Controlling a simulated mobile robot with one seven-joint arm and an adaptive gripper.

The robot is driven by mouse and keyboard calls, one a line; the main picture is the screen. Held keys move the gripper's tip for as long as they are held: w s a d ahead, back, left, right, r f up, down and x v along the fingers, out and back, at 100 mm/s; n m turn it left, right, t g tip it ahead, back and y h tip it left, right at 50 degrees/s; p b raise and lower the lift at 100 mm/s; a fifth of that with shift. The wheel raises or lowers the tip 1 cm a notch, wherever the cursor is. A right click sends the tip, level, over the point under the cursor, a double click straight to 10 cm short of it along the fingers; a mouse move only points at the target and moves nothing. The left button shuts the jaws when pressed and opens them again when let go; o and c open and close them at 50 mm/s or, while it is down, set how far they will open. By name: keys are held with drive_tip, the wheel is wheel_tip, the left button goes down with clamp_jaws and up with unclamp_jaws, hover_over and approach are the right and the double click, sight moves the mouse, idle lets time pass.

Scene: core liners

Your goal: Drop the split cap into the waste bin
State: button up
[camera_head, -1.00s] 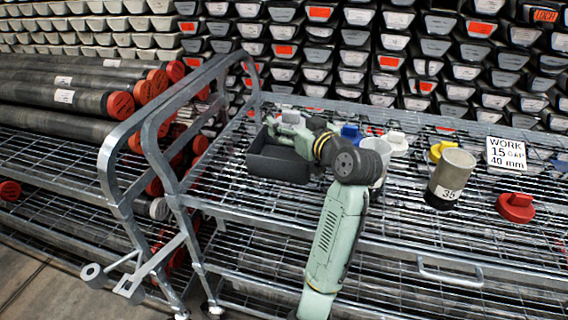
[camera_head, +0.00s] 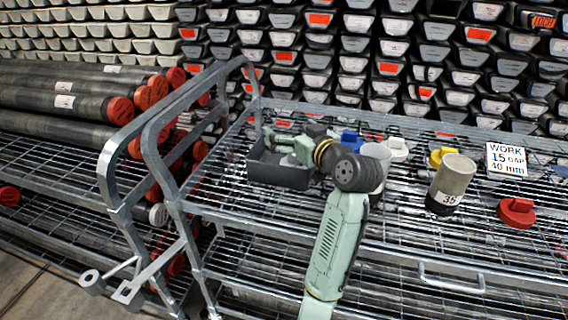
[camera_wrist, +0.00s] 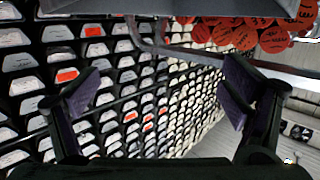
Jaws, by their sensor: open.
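A dark open-topped bin (camera_head: 278,175) stands on the wire shelf at the left, beside the cart's handle. My gripper (camera_wrist: 157,96) is open in the wrist view, with nothing between its fingers. Loose caps lie on the shelf: blue (camera_head: 350,138), white (camera_head: 397,149), yellow (camera_head: 441,155) and red (camera_head: 516,211). I cannot tell a split on any of them. The bin's inside is mostly hidden.
A grey tube marked 35 (camera_head: 451,180) stands on the shelf, and another grey cylinder (camera_head: 376,152) is partly behind my arm. A work sign (camera_head: 506,159) stands at the right. The cart's metal handle (camera_head: 150,150) rises left of the bin. Stacked core trays fill the background.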

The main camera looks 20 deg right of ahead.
drive_tip(key=v, duration=1.2)
